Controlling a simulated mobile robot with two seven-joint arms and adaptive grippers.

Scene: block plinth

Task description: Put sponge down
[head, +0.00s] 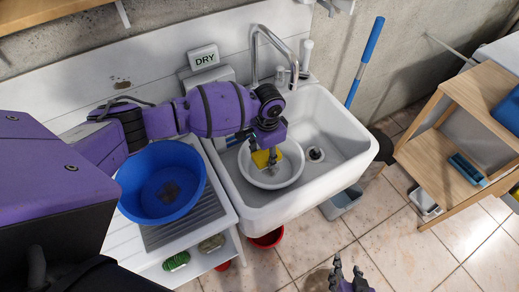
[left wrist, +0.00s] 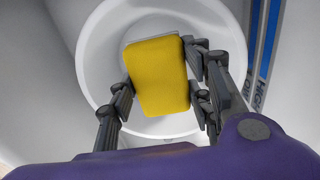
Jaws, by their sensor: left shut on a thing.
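The yellow sponge (head: 262,158) is between the fingers of my left gripper (head: 267,163), which is shut on it. In the left wrist view the sponge (left wrist: 157,76) shows its broad yellow face, with grey fingers on both sides. The sponge is over the white bowl (head: 285,178), which stands in the sink; its round rim (left wrist: 95,75) surrounds the sponge in the left wrist view. I cannot tell whether the sponge touches the bowl's bottom. My right gripper (head: 348,274) is at the bottom edge of the head view, away from the sink, its dark fingers apart and empty.
The white sink (head: 345,150) has a tap (head: 268,45) at its back and free room right of the bowl. A blue basin (head: 140,194) stands on the grooved drainboard (head: 190,225) to the left. A wooden shelf (head: 440,150) stands right.

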